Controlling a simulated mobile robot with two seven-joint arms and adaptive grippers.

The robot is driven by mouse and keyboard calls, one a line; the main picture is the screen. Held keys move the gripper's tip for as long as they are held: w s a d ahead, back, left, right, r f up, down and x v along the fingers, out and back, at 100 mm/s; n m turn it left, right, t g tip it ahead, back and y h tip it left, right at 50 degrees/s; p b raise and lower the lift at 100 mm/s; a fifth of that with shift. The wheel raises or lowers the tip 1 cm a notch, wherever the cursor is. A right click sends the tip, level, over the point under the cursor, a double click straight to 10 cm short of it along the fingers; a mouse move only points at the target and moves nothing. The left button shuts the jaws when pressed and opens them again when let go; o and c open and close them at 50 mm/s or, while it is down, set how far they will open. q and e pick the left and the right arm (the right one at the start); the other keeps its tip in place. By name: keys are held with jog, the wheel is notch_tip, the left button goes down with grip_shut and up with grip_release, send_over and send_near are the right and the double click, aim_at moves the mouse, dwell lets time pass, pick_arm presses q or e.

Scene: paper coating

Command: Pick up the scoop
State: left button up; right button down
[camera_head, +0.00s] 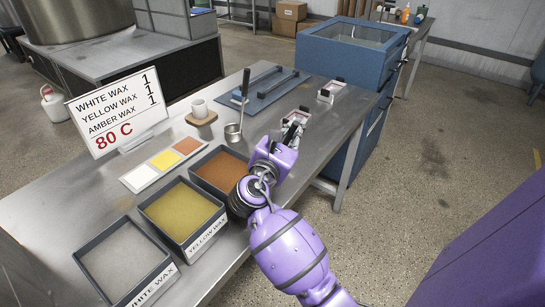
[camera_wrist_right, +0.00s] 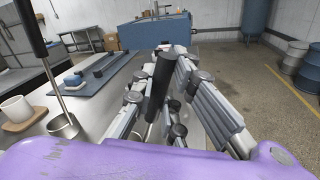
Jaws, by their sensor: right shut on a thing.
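My right gripper (camera_head: 293,125) reaches over the right part of the steel table. It is shut on the scoop, whose black handle (camera_wrist_right: 160,85) stands between the fingers in the right wrist view, slightly tilted. A thin metal shaft shows below the handle; the scoop's lower end is hidden by the gripper. In the head view the gripper hides most of the scoop. A separate metal ladle (camera_head: 234,132) with a black handle stands on the table to the left of the gripper. It also shows in the right wrist view (camera_wrist_right: 62,125). My left gripper is not in view.
Bins of amber wax (camera_head: 222,170), yellow wax (camera_head: 181,209) and white wax (camera_head: 122,258) line the near table edge. A cup (camera_head: 199,108) on a coaster and a blue tray (camera_head: 262,84) lie behind. A blue cabinet (camera_head: 345,55) stands beyond the table.

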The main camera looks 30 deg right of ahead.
jog(key=shift+r, duration=0.55)
notch_tip(320, 180, up, 3)
jog(key=shift+f, duration=0.15)
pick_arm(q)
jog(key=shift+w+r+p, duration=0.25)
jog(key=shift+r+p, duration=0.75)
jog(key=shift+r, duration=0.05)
pick_arm(e)
jog(key=s+a+r, duration=0.9)
jog(key=a, duration=0.1)
jog(key=shift+s+r, duration=0.15)
jog(key=shift+s, duration=0.25)
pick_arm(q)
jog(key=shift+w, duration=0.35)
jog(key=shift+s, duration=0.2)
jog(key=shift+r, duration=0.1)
pick_arm(e)
jog(key=shift+d, duration=0.1)
